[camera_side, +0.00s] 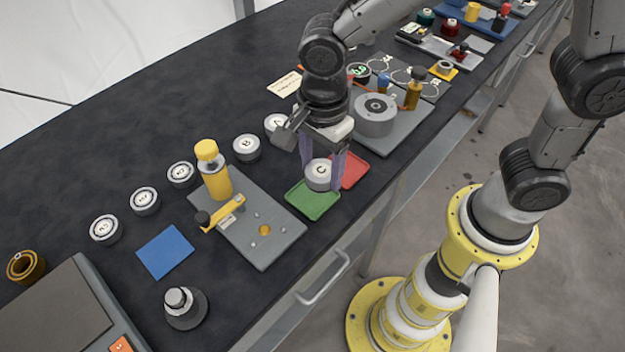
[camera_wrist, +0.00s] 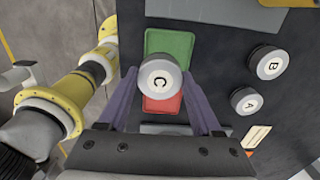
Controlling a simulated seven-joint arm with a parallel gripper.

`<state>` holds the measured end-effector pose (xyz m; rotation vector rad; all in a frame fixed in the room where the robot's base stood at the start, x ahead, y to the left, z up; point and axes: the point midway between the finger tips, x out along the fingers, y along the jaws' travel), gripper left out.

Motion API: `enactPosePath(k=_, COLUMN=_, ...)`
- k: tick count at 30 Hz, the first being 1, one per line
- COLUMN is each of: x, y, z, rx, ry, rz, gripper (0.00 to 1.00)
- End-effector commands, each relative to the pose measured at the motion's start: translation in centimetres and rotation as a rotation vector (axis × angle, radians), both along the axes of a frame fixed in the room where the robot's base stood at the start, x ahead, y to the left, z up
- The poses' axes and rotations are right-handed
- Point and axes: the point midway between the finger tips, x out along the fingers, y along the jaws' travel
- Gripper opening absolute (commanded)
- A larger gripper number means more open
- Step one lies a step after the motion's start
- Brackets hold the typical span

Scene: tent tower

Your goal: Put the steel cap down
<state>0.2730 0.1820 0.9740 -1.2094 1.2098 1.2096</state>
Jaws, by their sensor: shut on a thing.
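The steel cap (camera_side: 319,174), a grey round piece with a white top marked C, sits between the two purple fingers of my gripper (camera_side: 322,181). My gripper is shut on its sides, and the cap looks upright. In the wrist view the cap (camera_wrist: 159,78) covers part of the border between a green tray (camera_wrist: 171,42) and a red tray (camera_wrist: 162,105). In the side view it is over the far part of the green tray (camera_side: 311,203), beside the red tray (camera_side: 352,172). I cannot tell whether its underside touches anything.
Caps marked B (camera_side: 246,146) and A (camera_side: 277,124) stand to the left, with several more round pieces beyond. A large grey cylinder (camera_side: 375,117) stands behind right.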

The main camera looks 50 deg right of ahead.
Motion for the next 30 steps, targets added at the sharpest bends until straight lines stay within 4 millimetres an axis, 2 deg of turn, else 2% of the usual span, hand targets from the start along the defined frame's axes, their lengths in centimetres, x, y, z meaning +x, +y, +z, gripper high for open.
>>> enactPosePath(k=8, x=1.3, y=0.9, z=-1.9, rx=0.000, ry=0.001, rz=0.000, gripper=0.00)
enactPosePath(k=12, x=1.2, y=0.8, z=-3.9, rx=-0.001, ry=0.001, rz=0.000, gripper=0.00)
enactPosePath(k=15, x=1.2, y=0.8, z=-4.6, rx=0.000, ry=0.000, rz=0.000, gripper=0.00)
enactPosePath(k=27, x=1.2, y=0.8, z=-5.0, rx=0.001, ry=-0.001, rz=0.000, gripper=0.00)
enactPosePath(k=28, x=1.2, y=0.8, z=-5.1, rx=0.001, ry=-0.001, rz=0.000, gripper=0.69)
enactPosePath(k=30, x=1.2, y=0.8, z=-5.1, rx=0.000, ry=-0.001, rz=0.000, gripper=0.82)
